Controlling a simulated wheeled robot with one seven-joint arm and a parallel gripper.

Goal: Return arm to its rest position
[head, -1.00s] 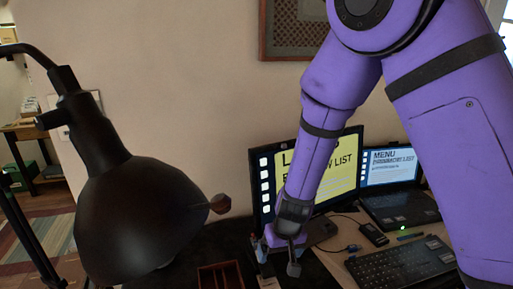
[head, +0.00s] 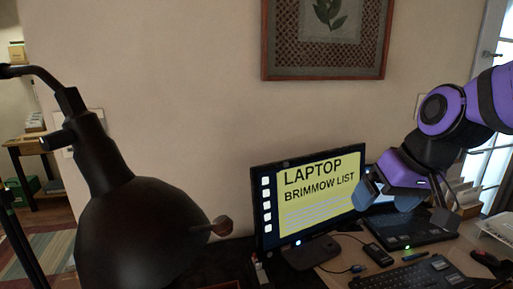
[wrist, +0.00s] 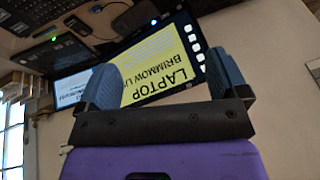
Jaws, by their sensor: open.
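My purple arm comes in from the right edge in the head view, folded at a dark joint. My gripper (head: 405,203) is in front of the laptop (head: 400,228) and hides most of its screen. In the wrist view its two blue-grey fingers (wrist: 165,78) stand wide apart with nothing between them. The monitor behind shows upside down there. I see nothing held.
A black desk lamp (head: 135,235) fills the left foreground. A monitor (head: 318,195) with a yellow screen stands on the desk, with a keyboard (head: 425,275) at front right. A framed picture (head: 325,40) hangs above. The wall between lamp and picture is clear.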

